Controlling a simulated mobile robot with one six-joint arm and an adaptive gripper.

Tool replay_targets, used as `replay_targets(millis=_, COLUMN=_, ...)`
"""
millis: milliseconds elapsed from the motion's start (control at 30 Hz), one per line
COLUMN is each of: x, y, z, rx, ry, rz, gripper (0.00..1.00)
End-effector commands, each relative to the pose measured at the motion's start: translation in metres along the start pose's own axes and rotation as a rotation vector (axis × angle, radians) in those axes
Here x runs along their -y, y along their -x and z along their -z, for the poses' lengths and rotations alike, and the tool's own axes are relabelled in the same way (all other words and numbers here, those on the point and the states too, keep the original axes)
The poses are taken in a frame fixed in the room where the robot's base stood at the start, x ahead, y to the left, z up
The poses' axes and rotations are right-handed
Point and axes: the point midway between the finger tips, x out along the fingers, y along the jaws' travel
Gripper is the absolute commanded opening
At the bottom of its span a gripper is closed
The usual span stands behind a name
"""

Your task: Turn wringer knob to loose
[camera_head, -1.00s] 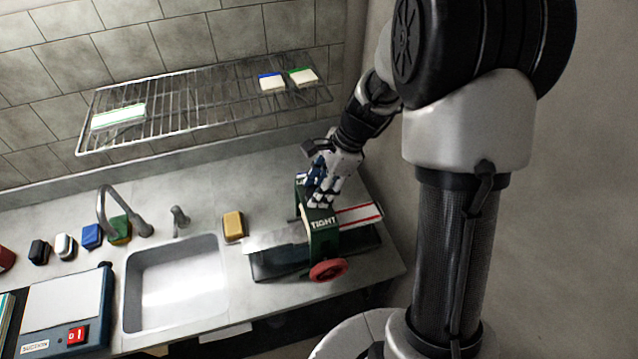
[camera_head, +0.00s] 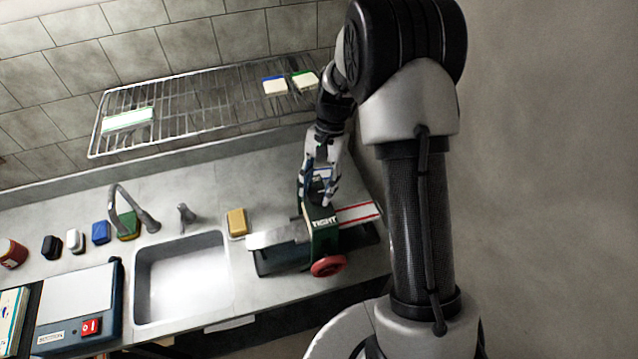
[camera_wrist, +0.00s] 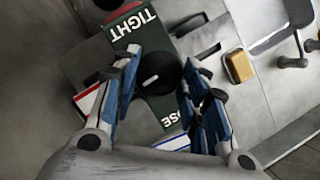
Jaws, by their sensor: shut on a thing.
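The wringer (camera_head: 325,241) is a dark green frame on the counter with a red wheel (camera_head: 328,265) at its front. Its round black knob (camera_wrist: 160,72) has a short white mark and sits on the green top plate (camera_wrist: 135,35). The plate reads "TIGHT" at one end; at the other end only "OSE" shows, the rest hidden by a finger. My gripper (camera_wrist: 162,68) is shut on the knob, one blue-padded finger on each side. In the head view my gripper (camera_head: 320,198) is above the frame and hides the knob.
A yellow sponge (camera_head: 237,222) and the sink (camera_head: 183,283) are to the left. A wire rack (camera_head: 205,110) hangs on the wall above. A tap (camera_head: 130,210) stands behind the sink.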

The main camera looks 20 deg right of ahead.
Motion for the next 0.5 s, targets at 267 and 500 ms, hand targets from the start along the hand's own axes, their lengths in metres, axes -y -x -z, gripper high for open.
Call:
replay_targets(millis=267, x=0.0032, y=0.0003, z=-0.0008, rx=0.0, ry=0.246, rz=-0.102, gripper=0.16)
replay_targets(millis=500, x=0.0049, y=-0.0004, z=-0.0017, rx=0.0, ry=0.456, rz=-0.19, gripper=0.16)
